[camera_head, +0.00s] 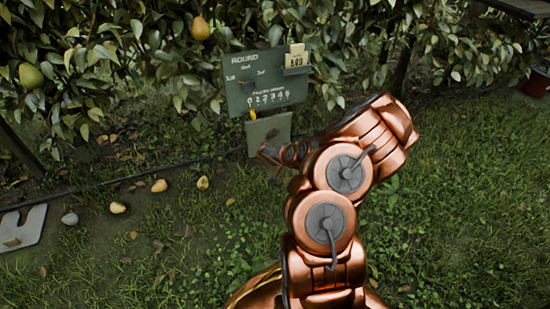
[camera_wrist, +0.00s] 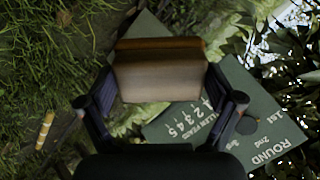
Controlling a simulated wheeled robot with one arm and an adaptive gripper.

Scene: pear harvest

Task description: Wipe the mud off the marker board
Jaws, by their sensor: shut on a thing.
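The green marker board (camera_head: 265,88) stands before the hedge in the head view, with white lettering such as "ROUND" and a row of numbers. It also shows tilted at the right of the wrist view (camera_wrist: 265,145). My gripper (camera_head: 283,155) is low in front of the board's lower green panel (camera_head: 270,133). In the wrist view my gripper (camera_wrist: 160,85) is shut on a brown block (camera_wrist: 158,75), held between both fingers. Whether the block touches the board cannot be told.
A pale tag (camera_head: 296,58) sits at the board's upper right. A yellow stick-like thing (camera_wrist: 45,130) shows at the left in the wrist view. Fallen pears (camera_head: 118,208) lie on the grass at left, near a grey plate (camera_head: 22,228).

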